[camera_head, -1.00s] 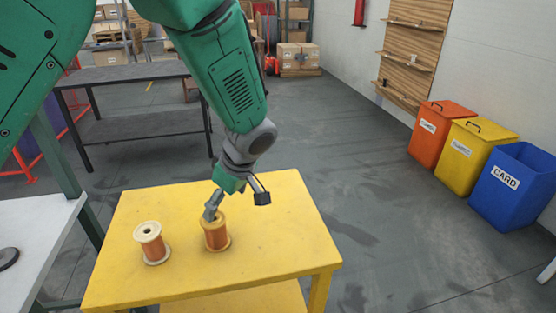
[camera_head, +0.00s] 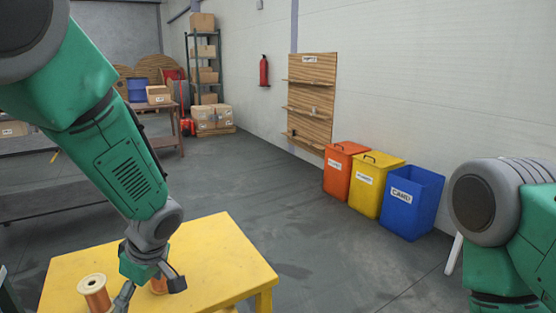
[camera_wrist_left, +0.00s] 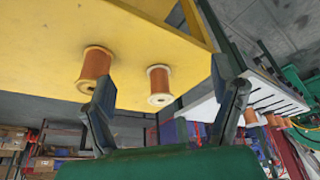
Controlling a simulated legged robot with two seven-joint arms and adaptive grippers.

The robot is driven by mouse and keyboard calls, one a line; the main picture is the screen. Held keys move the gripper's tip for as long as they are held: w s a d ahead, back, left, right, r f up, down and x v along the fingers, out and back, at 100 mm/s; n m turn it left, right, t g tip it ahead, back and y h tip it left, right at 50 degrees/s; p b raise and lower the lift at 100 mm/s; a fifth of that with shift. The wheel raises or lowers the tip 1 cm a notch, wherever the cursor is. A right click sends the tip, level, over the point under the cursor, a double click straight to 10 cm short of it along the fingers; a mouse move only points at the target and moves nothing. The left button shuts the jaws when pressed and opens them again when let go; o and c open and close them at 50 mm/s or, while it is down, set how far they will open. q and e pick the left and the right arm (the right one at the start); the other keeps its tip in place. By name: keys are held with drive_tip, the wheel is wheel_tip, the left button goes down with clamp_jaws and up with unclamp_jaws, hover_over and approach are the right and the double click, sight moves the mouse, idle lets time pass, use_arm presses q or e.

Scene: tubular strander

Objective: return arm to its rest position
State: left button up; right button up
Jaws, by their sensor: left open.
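My left gripper (camera_head: 150,290) is low at the left of the head view, over the yellow table (camera_head: 215,262). Its two fingers are spread. In the left wrist view the open fingers (camera_wrist_left: 168,80) have nothing clamped between them. One copper spool (camera_head: 95,292) stands on the table left of the gripper. A second copper spool (camera_head: 158,286) is partly hidden behind the gripper. The wrist view shows one spool (camera_wrist_left: 96,65) close by one finger, touching or apart I cannot tell, and another (camera_wrist_left: 159,82) in the gap, farther off. My right arm enters at the right; its gripper is out of view.
Orange (camera_head: 340,172), yellow (camera_head: 372,188) and blue (camera_head: 408,205) bins stand along the right wall. A wooden shelf panel (camera_head: 312,100) and a fire extinguisher (camera_head: 264,70) hang there. A dark table (camera_head: 60,205) is behind my left arm. The middle floor is clear.

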use_arm(q)
wheel_tip(320, 180, down, 8)
drive_tip(key=s+d+m+h, duration=0.1)
drive_tip(key=s+d+m, duration=0.1)
drive_tip(key=s+m, duration=0.1)
drive_tip(key=s+a+f+m+h+b, duration=0.1)
drive_tip(key=s+f+m, duration=0.5)
drive_tip(key=s+f, duration=0.3)
drive_tip(key=s+f+m+h+b, duration=0.1)
drive_tip(key=s+f+m, duration=0.5)
drive_tip(key=s, duration=1)
wheel_tip(320, 180, down, 3)
drive_tip(key=shift+a+r+h+b, duration=0.1)
drive_tip(key=shift+a+h+b, duration=0.3)
drive_tip(key=shift+b, duration=0.25)
use_arm(e)
drive_tip(key=f, duration=0.1)
drive_tip(key=d+f, duration=0.1)
drive_tip(key=f, duration=0.1)
drive_tip(key=shift+w+d+f, duration=0.15)
drive_tip(key=shift+w+f, duration=0.1)
drive_tip(key=shift+f, duration=0.15)
use_arm(q)
drive_tip(key=shift+a, duration=0.25)
use_arm(e)
drive_tip(key=shift+a, duration=0.3)
use_arm(q)
drive_tip(key=shift+d, duration=0.15)
use_arm(e)
drive_tip(key=shift+d, duration=0.2)
